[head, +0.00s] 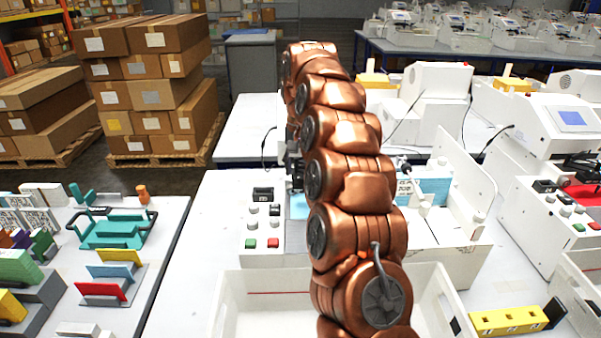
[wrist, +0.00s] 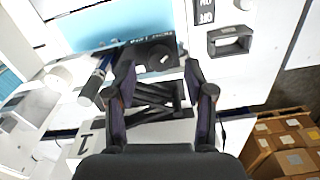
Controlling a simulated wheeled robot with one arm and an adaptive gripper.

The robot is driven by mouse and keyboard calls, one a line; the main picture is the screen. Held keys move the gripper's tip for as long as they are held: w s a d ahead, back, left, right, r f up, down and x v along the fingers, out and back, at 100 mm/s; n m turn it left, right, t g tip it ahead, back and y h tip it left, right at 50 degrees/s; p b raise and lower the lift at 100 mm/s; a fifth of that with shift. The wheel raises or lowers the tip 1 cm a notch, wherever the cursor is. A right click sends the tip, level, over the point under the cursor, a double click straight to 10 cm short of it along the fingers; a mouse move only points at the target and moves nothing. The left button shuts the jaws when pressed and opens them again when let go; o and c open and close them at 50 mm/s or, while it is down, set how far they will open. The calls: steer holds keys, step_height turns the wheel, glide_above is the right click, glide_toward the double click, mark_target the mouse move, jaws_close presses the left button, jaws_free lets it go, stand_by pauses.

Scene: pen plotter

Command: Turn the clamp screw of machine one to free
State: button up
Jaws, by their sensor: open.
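Machine one appears to be the white plotter (head: 455,235) behind my copper arm in the head view, with much of its middle hidden. In the wrist view my gripper (wrist: 160,72) is open over a black carriage block (wrist: 158,50) with a round opening. The fingers stand at either side of dark crossed linkage bars, and nothing is visibly gripped. A dark cylinder with a grey end (wrist: 95,84) sticks out left of the block, outside the left finger. I cannot tell whether it is the clamp screw or a pen. A blue sheet (wrist: 110,25) lies beyond the block.
An ON/OFF switch (wrist: 230,40) sits right of the gripper. In the head view, a button panel (head: 263,220) is left of my arm and a white bin (head: 235,292) is in front. A yellow block (head: 508,320) lies at right. Boxes (head: 150,90) stand at back left.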

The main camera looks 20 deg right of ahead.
steer(key=shift+f, duration=1)
jaws_close()
